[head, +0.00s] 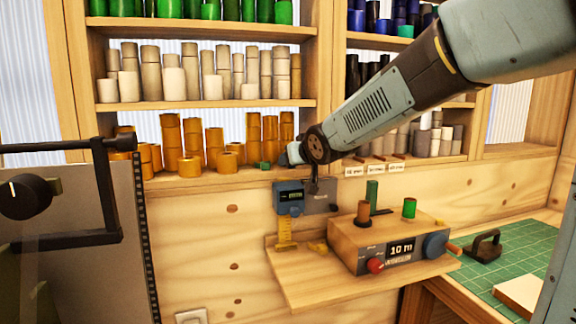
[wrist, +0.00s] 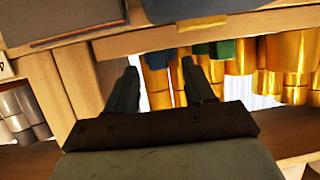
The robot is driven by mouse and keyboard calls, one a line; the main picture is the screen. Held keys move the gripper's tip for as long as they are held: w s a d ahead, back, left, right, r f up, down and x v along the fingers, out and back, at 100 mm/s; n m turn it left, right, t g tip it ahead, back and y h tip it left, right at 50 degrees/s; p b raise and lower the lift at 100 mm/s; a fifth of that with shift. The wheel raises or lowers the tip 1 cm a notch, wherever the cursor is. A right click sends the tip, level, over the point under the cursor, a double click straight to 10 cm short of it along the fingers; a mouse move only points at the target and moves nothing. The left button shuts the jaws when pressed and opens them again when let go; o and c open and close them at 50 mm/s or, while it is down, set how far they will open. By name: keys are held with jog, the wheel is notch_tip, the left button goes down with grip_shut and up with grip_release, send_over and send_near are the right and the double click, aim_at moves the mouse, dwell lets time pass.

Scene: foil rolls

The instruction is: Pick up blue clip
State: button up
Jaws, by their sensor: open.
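In the head view my gripper (head: 294,153) is at the shelf edge right of the green piece (head: 264,166). The blue piece cannot be made out there, perhaps hidden behind my gripper.
Gold rolls (head: 193,140) crowd the shelf (head: 205,181) around my gripper; grey rolls (head: 445,140) stand to the right. Below are a blue-grey device (head: 289,196) on the wall and a wooden box (head: 380,235) with a dial. A green mat (head: 520,262) lies at right.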

jog(key=shift+w+a+f, duration=0.2)
jog(key=shift+w+f, duration=0.1)
jog(key=shift+w, duration=0.25)
jog(key=shift+c, duration=0.5)
grip_shut()
